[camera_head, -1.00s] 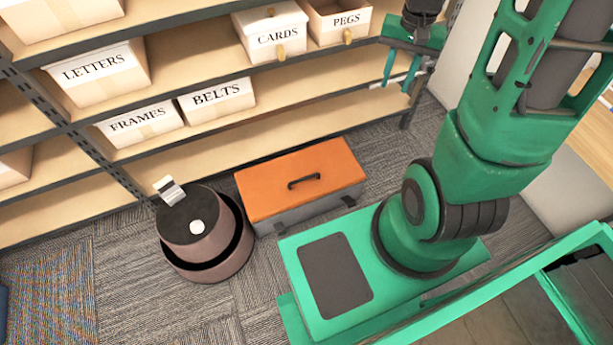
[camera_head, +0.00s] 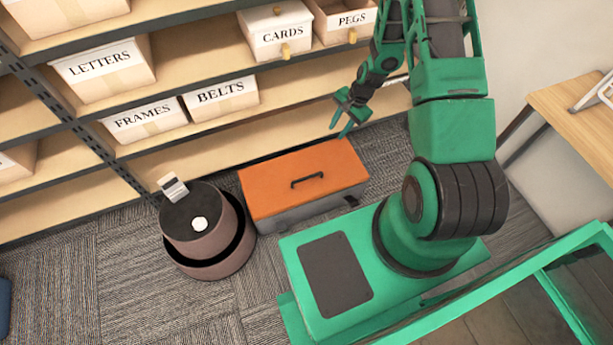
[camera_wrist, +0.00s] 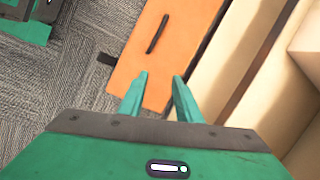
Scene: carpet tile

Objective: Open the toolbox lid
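The toolbox (camera_head: 292,217) sits on the carpet in front of the shelves, with a grey body. Its orange lid (camera_head: 270,183) is closed and has a black handle (camera_head: 307,180) on top. In the wrist view the orange lid (camera_wrist: 182,35) and its dark handle (camera_wrist: 157,34) lie beyond the fingers. My gripper (camera_head: 339,124) is above the back right part of the toolbox, apart from it. In the wrist view my gripper (camera_wrist: 159,88) has its two green fingers spread with nothing between them.
A round brown bin-like object (camera_head: 205,232) stands just left of the toolbox. Shelves with labelled boxes, such as the BELTS box (camera_head: 221,97), rise behind. A wooden table (camera_head: 575,110) is at the right. Carpet (camera_head: 125,270) is clear at the front left.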

